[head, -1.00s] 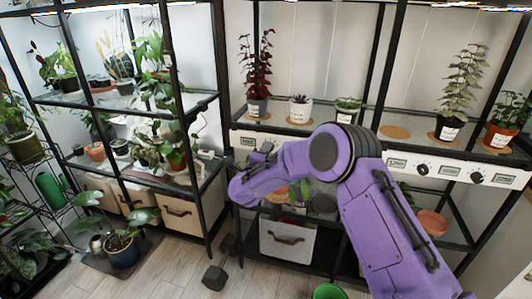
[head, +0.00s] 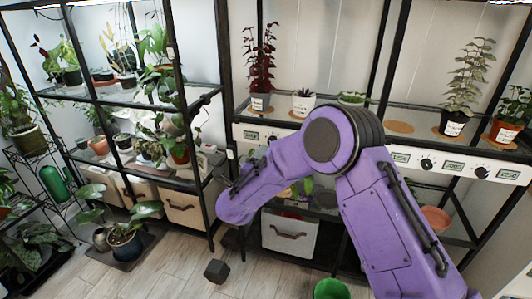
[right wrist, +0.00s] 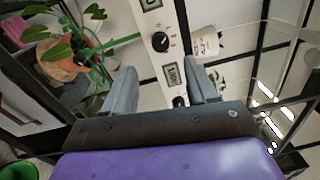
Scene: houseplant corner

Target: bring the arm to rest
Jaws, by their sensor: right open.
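My purple right arm (head: 378,205) comes in from the lower right of the head view. It bends at a dark-ringed joint in front of the shelf, and its forearm slopes down to the left. My right gripper is not visible in the head view. In the right wrist view my right gripper (right wrist: 164,88) is open, its two grey fingers apart with nothing held between them. The white dial panel (right wrist: 168,50) shows beyond and between the fingers. My left gripper is not in view.
A panel with knobs (head: 440,164) runs along the shelf front behind my arm. Potted plants stand above it, including a dark red one (head: 260,101) and a tall pale one (head: 453,128). A green bucket (head: 331,290) and a dark block (head: 216,271) are on the floor.

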